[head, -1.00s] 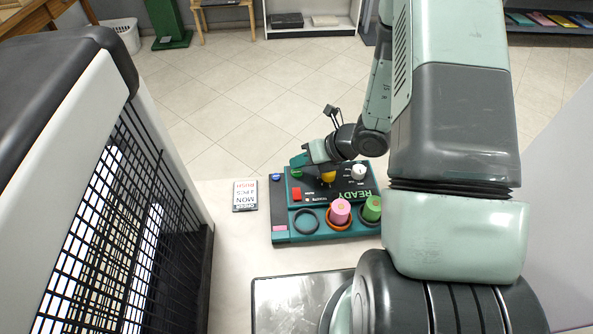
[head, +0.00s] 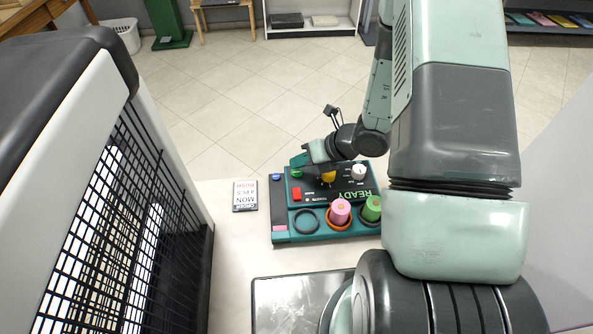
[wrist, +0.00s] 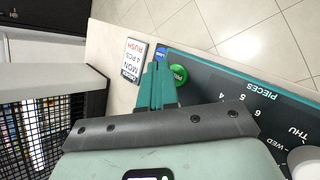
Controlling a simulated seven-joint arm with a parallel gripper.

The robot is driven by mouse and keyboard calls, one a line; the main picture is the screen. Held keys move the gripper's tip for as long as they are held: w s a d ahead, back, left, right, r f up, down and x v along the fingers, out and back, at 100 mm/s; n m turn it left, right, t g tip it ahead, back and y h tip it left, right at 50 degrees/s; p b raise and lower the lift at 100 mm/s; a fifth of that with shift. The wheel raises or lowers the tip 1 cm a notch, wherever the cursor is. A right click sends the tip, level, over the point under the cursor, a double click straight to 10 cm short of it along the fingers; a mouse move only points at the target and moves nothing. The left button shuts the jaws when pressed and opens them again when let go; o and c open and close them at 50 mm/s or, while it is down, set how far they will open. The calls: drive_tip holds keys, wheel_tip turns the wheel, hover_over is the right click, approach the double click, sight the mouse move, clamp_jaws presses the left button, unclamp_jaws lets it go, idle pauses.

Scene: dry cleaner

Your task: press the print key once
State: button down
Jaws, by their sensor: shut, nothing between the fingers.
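The teal ticket machine (head: 330,233) lies on the pale counter. A round green key (wrist: 178,74) at its far left corner carries small white lettering that looks like the start of "PRINT". It also shows in the head view (head: 296,174). My gripper (wrist: 158,72) is shut and empty, its teal fingers side by side. In the wrist view the fingertips are just left of the green key and overlap its edge. In the head view my gripper (head: 297,161) is at the key's far side. Whether they touch is unclear.
A blue button (wrist: 161,53) sits near the green key.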

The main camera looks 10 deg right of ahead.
sight(300, 172)
drive_tip(key=shift+f, duration=0.1)
idle(0.3)
drive_tip(key=shift+f, duration=0.35)
drive_tip(key=shift+f, duration=0.35)
idle(0.6)
drive_tip(key=shift+r, duration=0.8)
drive_tip(key=shift+r, duration=2.5)
drive_tip(key=shift+r, duration=0.1)
